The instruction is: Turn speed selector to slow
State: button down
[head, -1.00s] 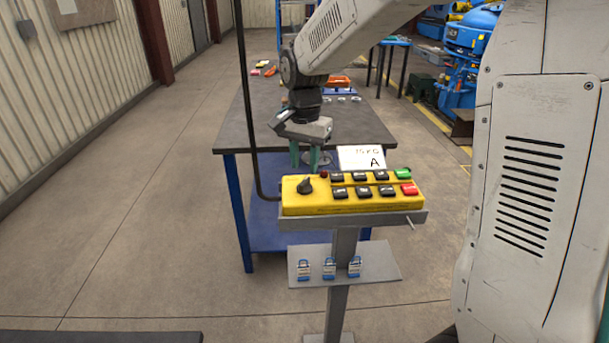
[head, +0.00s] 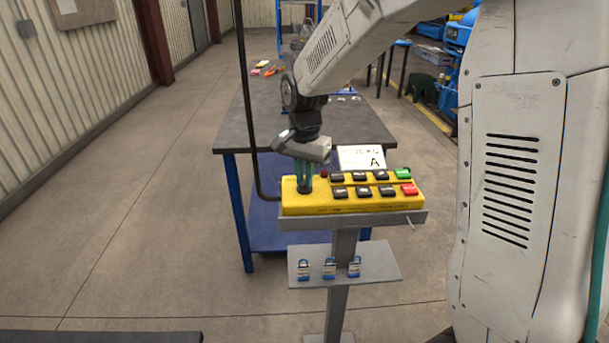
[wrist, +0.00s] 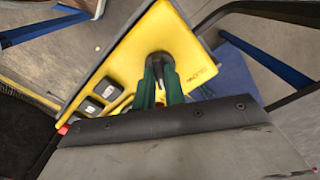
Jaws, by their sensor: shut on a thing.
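The yellow control box (head: 352,206) stands on a grey pedestal and carries a black rotary speed selector at its left end. My gripper (head: 304,181) points down over that end, with its green fingers around the selector. In the wrist view the green fingers of my gripper (wrist: 164,88) are shut on the black selector (wrist: 160,60), which is partly hidden between them. The selector's pointing direction cannot be read. Black buttons, a green button (head: 403,174) and a red button (head: 408,189) lie to the right of it.
A white card marked A (head: 361,158) stands behind the box. Blue padlocks (head: 329,268) hang on a grey shelf (head: 385,271) below. A dark-topped workbench (head: 243,132) stands behind, and a black cable or pole rises left of the box.

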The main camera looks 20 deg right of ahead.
aim_at(304, 180)
jog(key=n, duration=0.5)
jog(key=shift+n, duration=0.4)
jog(key=n, duration=0.6)
dwell(0.4)
jog(key=c, duration=1.5)
grip_release()
jog(key=shift+o, duration=0.2)
jog(key=shift+r, duration=0.1)
notch_tip(304, 180, up, 8)
jog(key=shift+f, duration=0.15)
